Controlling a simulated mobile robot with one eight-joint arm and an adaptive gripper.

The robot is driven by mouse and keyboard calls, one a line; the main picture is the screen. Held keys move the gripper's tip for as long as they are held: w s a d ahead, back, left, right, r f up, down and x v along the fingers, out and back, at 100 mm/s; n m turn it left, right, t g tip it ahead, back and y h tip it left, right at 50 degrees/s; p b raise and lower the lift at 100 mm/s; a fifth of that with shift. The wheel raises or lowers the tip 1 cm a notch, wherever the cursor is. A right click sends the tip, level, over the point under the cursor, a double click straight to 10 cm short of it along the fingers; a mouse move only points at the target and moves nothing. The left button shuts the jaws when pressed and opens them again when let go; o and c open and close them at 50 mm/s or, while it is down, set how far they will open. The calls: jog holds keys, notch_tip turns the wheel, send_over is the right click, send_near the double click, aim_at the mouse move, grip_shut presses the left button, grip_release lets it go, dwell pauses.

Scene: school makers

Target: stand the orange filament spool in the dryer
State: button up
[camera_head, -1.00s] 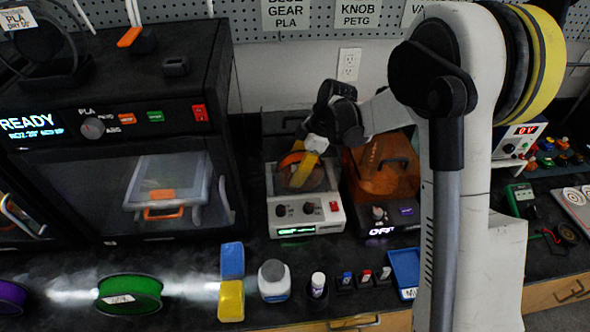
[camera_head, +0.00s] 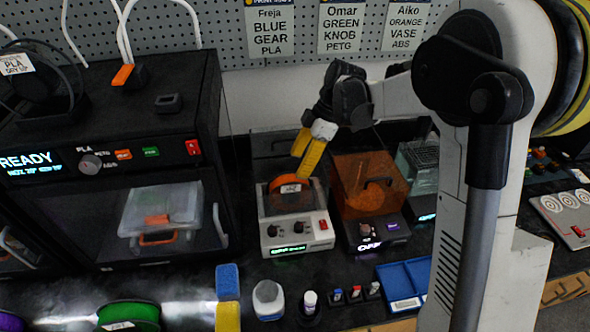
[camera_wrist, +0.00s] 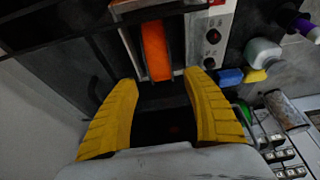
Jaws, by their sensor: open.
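The orange filament spool (camera_head: 309,196) stands upright in the white-and-grey dryer (camera_head: 297,241), its orange rim and a white label showing. Its lower part is hidden inside the dryer. The dryer's dark see-through lid appears raised behind it. In the wrist view the spool (camera_wrist: 156,50) shows edge-on as an orange band in the dryer's opening, beside the knob panel (camera_wrist: 213,35). My gripper (camera_head: 303,164) is above the spool with its yellow fingers apart from it. In the wrist view my gripper (camera_wrist: 160,80) is open and empty, the spool lying beyond and between its fingertips.
A second dryer (camera_head: 370,190) with an orange see-through cover stands close on the right. A large black printer (camera_head: 110,160) stands on the left. In front are blue and yellow blocks (camera_head: 228,282), a white jar (camera_head: 268,298) and a blue tray (camera_head: 405,280). A green spool (camera_head: 130,314) lies front left.

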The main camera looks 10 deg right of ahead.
jog(key=shift+d+r, duration=0.15)
jog(key=shift+r, duration=0.15)
jog(key=s+d+r+m+t+h, duration=0.2)
jog(key=s+d+r+m+t, duration=0.1)
jog(key=s+r+m, duration=0.7)
jog(key=s+d+f+m+t+h, duration=0.1)
jog(key=s+d+m+t, duration=0.3)
jog(key=s+m, duration=0.4)
jog(key=s+h, duration=0.1)
jog(key=s, duration=0.4)
jog(key=shift+s+d+h, duration=0.2)
jog(key=shift+s+h, duration=0.1)
jog(key=shift+s, duration=0.05)
jog(key=shift+f, duration=0.1)
